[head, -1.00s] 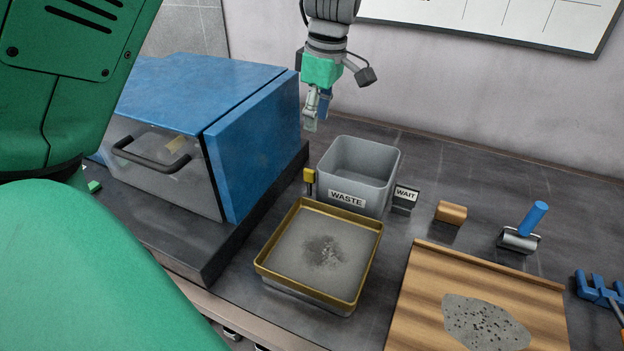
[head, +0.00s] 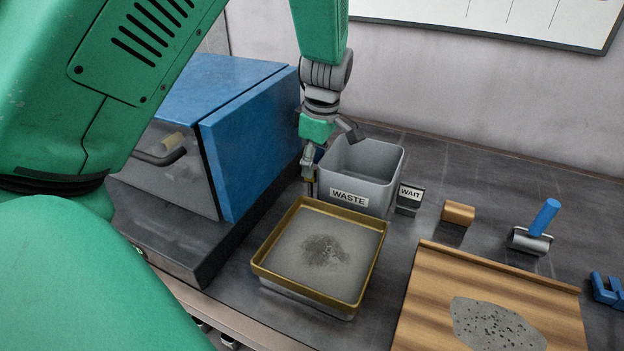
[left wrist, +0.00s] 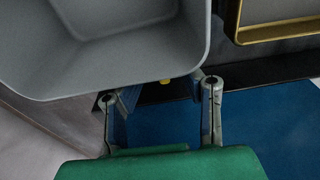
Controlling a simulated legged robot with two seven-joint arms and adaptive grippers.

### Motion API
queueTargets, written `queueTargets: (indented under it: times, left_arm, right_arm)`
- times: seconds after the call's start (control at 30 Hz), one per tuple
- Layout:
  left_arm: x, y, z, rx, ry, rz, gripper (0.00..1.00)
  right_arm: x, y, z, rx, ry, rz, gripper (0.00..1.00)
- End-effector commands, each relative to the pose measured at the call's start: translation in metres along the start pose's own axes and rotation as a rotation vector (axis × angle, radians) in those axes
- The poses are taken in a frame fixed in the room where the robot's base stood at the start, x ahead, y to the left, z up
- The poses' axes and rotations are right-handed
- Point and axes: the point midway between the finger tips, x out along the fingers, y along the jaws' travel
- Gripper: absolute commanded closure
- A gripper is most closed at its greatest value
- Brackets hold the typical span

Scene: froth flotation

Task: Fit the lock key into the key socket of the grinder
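The small yellow-headed piece beside the grinder, which looks like the lock key, shows in the left wrist view as a yellow spot (left wrist: 165,82) between and beyond my fingertips. In the head view my left gripper (head: 310,178) points down over it and mostly hides it. The fingers stand apart in the left wrist view (left wrist: 160,90), with no clear contact on the key. The grinder is the blue box (head: 247,145) with a clear front and dark handle, left of the gripper. I cannot make out its key socket. My right gripper is not in view.
The grey WASTE bin (head: 375,163) stands close to the right of my left gripper. A brass-rimmed tray (head: 262,272) of grey material sits in front. A WAIT sign (head: 410,197), brown block (head: 458,213), blue-handled roller (head: 534,235) and wooden board (head: 420,300) are further right.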

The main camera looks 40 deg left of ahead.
Motion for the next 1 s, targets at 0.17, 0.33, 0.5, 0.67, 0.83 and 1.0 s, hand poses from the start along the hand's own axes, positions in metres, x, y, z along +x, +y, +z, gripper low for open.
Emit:
queueTargets:
  times: [0.17,0.33,0.5,0.67,0.83,1.0]
  left_arm:
    - [0.031,-0.003,-0.002,-0.001,-0.002,-0.007,0.66]
    - [0.046,-0.002,-0.002,-0.001,-0.002,-0.005,0.66]
    - [0.046,-0.002,-0.002,-0.001,-0.002,-0.003,0.66]
    - [0.045,-0.002,-0.002,-0.001,-0.001,-0.003,1.0]
    - [0.045,-0.002,-0.001,-0.001,-0.001,-0.002,1.0]
    - [0.045,-0.002,-0.002,-0.001,-0.002,-0.002,1.0]
  right_arm:
    - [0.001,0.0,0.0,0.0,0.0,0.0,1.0]
    - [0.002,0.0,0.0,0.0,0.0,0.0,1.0]
    - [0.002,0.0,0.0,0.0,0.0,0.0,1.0]
    - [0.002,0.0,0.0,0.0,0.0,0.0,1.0]
    - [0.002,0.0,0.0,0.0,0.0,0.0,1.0]
    - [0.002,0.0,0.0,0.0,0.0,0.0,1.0]
